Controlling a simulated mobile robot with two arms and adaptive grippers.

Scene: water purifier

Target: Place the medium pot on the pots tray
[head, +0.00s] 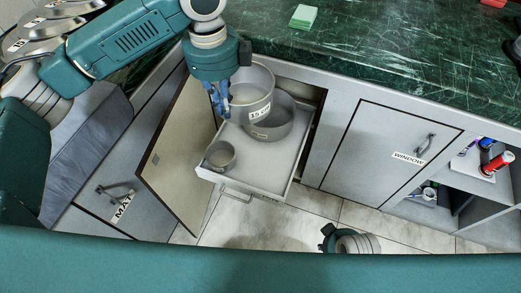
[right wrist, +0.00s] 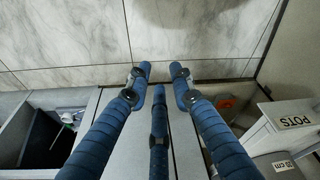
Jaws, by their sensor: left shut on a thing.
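The medium pot (head: 262,78), grey with a "15" label, is in my left gripper (head: 222,104). The gripper is shut on its left side wall. The pot overlaps the larger grey pot (head: 283,124) in the head view; whether they touch is unclear. The larger pot stands at the back of the pots tray (head: 240,184), a pulled-out white tray. A small pot (head: 220,156) sits at its front left. My right gripper shows low in the head view (head: 328,238); in the right wrist view (right wrist: 161,72) its fingers are apart and empty.
An open cabinet door (head: 180,160) stands left of the tray. A green marble counter (head: 370,50) runs above, with a green sponge-like block (head: 303,17). The closed "WINDOW" door (head: 375,148) and open shelves (head: 475,190) are right. Tiled floor (head: 250,222) lies in front.

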